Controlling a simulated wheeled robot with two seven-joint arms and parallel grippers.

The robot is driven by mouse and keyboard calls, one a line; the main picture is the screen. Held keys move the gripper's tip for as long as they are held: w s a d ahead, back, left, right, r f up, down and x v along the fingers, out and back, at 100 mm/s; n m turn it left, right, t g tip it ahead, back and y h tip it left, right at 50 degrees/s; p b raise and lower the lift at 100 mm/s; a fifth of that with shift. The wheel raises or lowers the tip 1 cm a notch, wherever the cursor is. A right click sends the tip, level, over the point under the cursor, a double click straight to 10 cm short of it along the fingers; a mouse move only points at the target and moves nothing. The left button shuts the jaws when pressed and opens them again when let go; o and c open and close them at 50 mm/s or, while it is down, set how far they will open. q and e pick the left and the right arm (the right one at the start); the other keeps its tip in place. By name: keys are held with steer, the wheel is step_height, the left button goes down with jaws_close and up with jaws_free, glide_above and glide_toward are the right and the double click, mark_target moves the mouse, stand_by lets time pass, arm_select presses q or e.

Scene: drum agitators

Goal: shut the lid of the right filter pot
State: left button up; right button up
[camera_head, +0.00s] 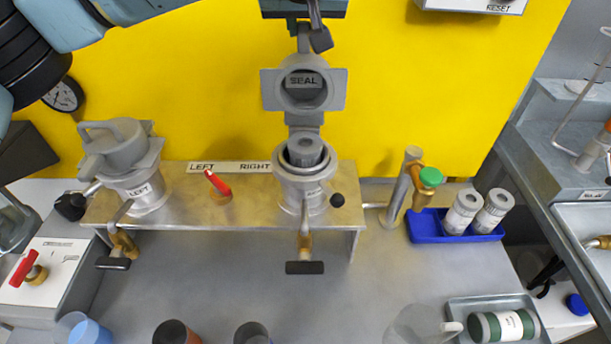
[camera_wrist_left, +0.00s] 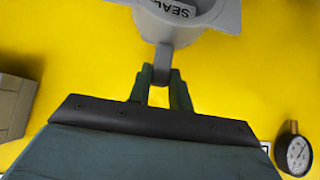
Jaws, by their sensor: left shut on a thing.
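The right filter pot (camera_head: 302,192) stands on the metal bench shelf with its lid open. Its grey lid (camera_head: 270,90), with a round recess marked SEAL, stands up behind the pot's mouth. A grey ribbed cylinder (camera_head: 304,151) sits in the mouth. My left gripper (camera_head: 309,38) is at the lid's top edge. In the left wrist view, its two green fingers (camera_wrist_left: 161,74) are shut on the lid's grey tab (camera_wrist_left: 163,60), and part of the lid (camera_wrist_left: 205,28) shows beyond. My right gripper is not in view.
The left filter pot (camera_head: 143,187) has its lid on. A red-handled valve (camera_head: 218,186) sits between the pots. A tap with a green knob (camera_head: 431,177) and a blue tray (camera_head: 424,229) with two canisters are right. Cups stand along the front. A yellow wall is behind.

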arm_select(q)
steer(key=shift+s+r, duration=0.1)
steer(key=shift+s, duration=1)
steer(key=shift+b, duration=0.3)
steer(key=shift+s+f+b, duration=0.2)
steer(key=shift+s+b, duration=1)
steer(key=shift+s, duration=1.15)
